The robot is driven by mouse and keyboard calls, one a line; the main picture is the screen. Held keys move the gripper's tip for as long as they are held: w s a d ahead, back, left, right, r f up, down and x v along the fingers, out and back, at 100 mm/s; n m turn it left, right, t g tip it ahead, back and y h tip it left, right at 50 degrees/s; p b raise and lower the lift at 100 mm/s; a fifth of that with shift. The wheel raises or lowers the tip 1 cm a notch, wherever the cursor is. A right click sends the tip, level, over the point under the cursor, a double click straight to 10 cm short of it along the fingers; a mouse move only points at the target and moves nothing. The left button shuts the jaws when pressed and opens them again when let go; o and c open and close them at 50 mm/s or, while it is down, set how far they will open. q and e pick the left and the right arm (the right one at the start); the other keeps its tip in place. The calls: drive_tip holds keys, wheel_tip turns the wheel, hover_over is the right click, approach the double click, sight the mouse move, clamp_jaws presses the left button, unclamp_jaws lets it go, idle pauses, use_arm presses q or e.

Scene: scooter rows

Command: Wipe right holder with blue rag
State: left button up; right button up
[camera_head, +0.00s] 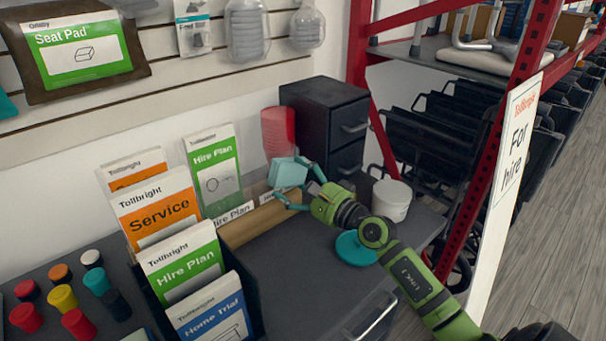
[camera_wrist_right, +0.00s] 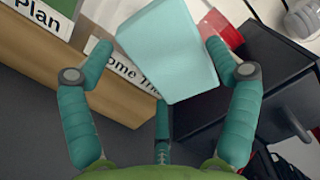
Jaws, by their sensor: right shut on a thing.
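My right gripper (camera_head: 289,186) is shut on the blue rag (camera_head: 287,173), a pale blue, block-like piece. In the right wrist view the rag (camera_wrist_right: 170,50) sits between the teal fingers of the gripper (camera_wrist_right: 162,75). The right holder (camera_head: 262,220) is a wooden tray with white labels at the back of the counter. A Hire Plan leaflet (camera_head: 213,172) stands at its left part. The rag is over the holder's right end and partly covers its "Home T..." label (camera_wrist_right: 125,68) in the wrist view. I cannot tell whether they touch. My left gripper is not in view.
A black holder (camera_head: 243,293) with leaflets stands at front left, beside several coloured caps (camera_head: 62,298). Red cups (camera_head: 278,133) and a black drawer unit (camera_head: 325,118) stand behind the gripper. A white tub (camera_head: 391,201) and teal disc (camera_head: 355,249) are to its right.

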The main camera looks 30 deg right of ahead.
sight(281, 186)
drive_tip(key=shift+s+a+r+p, duration=0.1)
drive_tip(key=shift+a+r+p, duration=0.05)
drive_tip(key=shift+a+p, duration=0.85)
drive_tip(key=shift+s+a+p, duration=0.1)
drive_tip(key=shift+a+p, duration=0.2)
drive_tip(key=shift+a, duration=0.4)
drive_tip(key=shift+s+a+p, duration=0.2)
drive_tip(key=shift+a+p, duration=0.85)
drive_tip(key=shift+a, duration=0.55)
drive_tip(key=shift+s, duration=0.1)
drive_tip(key=shift+s+d+f, duration=0.1)
drive_tip(key=shift+s+f, duration=0.05)
drive_tip(key=shift+f, duration=0.05)
drive_tip(key=v, duration=0.5)
drive_tip(key=shift+s+a+r, duration=0.15)
drive_tip(key=shift+s+a, duration=0.05)
drive_tip(key=shift+s, duration=0.15)
